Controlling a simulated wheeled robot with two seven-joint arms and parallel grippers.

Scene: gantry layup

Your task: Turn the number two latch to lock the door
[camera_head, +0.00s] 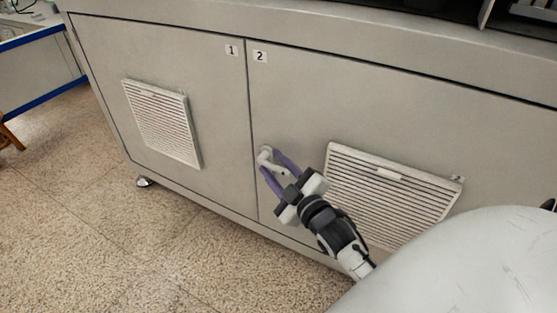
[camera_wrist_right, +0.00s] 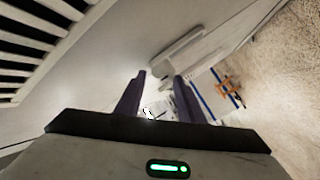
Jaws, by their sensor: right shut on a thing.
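The number two latch (camera_head: 265,153) is a small pale handle on the grey door marked 2 (camera_head: 300,110), near that door's left edge. My right gripper (camera_head: 270,161) reaches it from the lower right, with its purple fingers on either side of the handle, shut on it. The exact contact is hard to see there. The doors look flush with the cabinet front. My left gripper is not in view.
The door marked 1 (camera_head: 215,105) has a louvred vent (camera_head: 163,122) and lies to the left. Another vent (camera_head: 388,195) is close to the right of my right gripper. Speckled floor (camera_head: 90,245) is open at the lower left.

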